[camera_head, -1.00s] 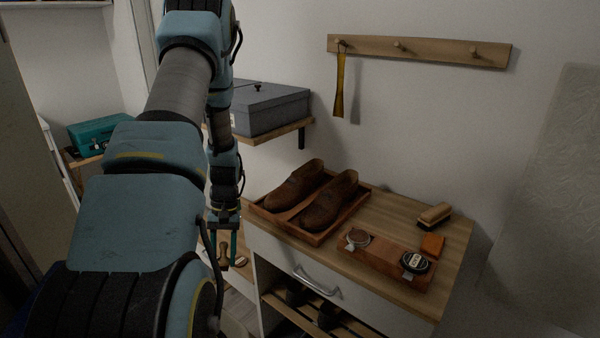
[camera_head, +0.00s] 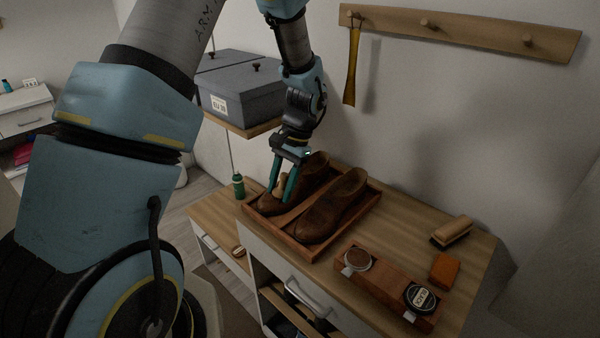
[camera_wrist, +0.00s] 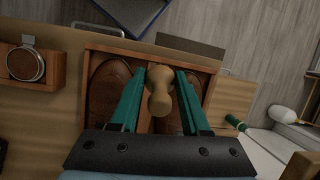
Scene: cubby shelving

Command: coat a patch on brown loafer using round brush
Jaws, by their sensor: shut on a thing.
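My gripper (camera_head: 281,193) is shut on the round brush (camera_head: 281,184), a small turned wooden piece, also between the green fingers in the wrist view (camera_wrist: 159,100). The brush is over the front of the left brown loafer (camera_head: 308,176); I cannot tell whether it touches the leather. The right brown loafer (camera_head: 328,208) lies beside it, and it shows at left in the wrist view (camera_wrist: 107,90). Both loafers sit in a wooden tray (camera_head: 303,250) on the cabinet top. The fingers and brush hide part of the left loafer.
A wooden caddy (camera_head: 385,283) with an open polish tin (camera_head: 357,259) and a black-lidded tin (camera_head: 420,297) stands right of the tray. An orange block (camera_head: 445,269) and a wooden brush (camera_head: 452,230) lie beyond. A green bottle (camera_head: 239,186) and grey box (camera_head: 240,88) are at left.

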